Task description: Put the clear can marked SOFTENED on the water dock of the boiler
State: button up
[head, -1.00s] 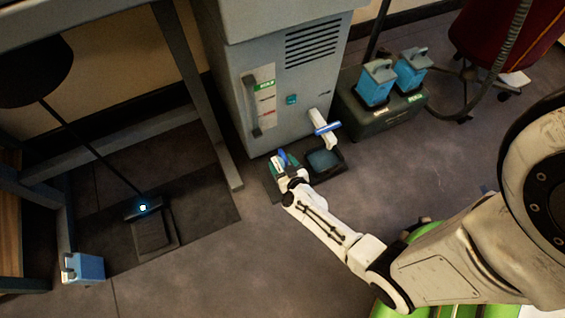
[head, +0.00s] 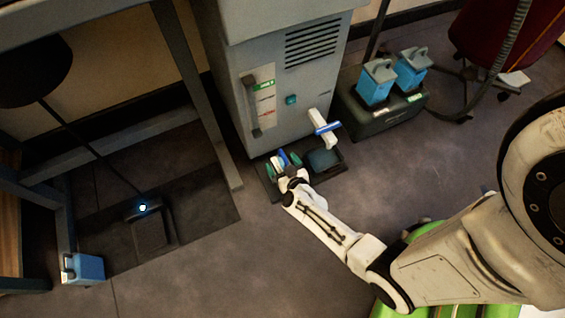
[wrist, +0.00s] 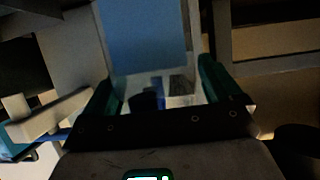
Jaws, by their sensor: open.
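The boiler (head: 285,70) is the tall grey cabinet at the top middle in the head view. A low dark tray (head: 333,172) lies at its foot, holding a blue square pad at its right. My gripper (head: 282,163) is at the tray's left part, green fingers spread. In the wrist view my gripper (wrist: 158,88) is open around a clear can (wrist: 145,45) with blue contents, one finger on each side. Contact with the fingers cannot be told. My gripper mostly hides this can in the head view, so its seating and marking cannot be read.
A white tap (head: 322,128) with a blue lever juts out just right of my gripper. Two blue cans (head: 375,84) (head: 412,70) stand on a dark green box (head: 385,117). Another blue can (head: 84,268) stands on the floor at left. A table leg (head: 200,95) is close on the left.

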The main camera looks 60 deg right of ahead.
jog(key=p+v, duration=0.4)
jog(key=v, duration=0.8)
jog(key=w+a+r+n+g+y, duration=0.2)
jog(key=w+a+r+n+y, duration=0.45)
jog(key=a+r+y, duration=0.2)
jog(key=s+d+r+g+h, duration=0.1)
jog(key=s+d+r+g, duration=0.2)
jog(key=s+r+g, duration=0.5)
jog(key=s+r, duration=0.3)
jog(key=r, duration=0.1)
jog(key=shift+r, duration=0.3)
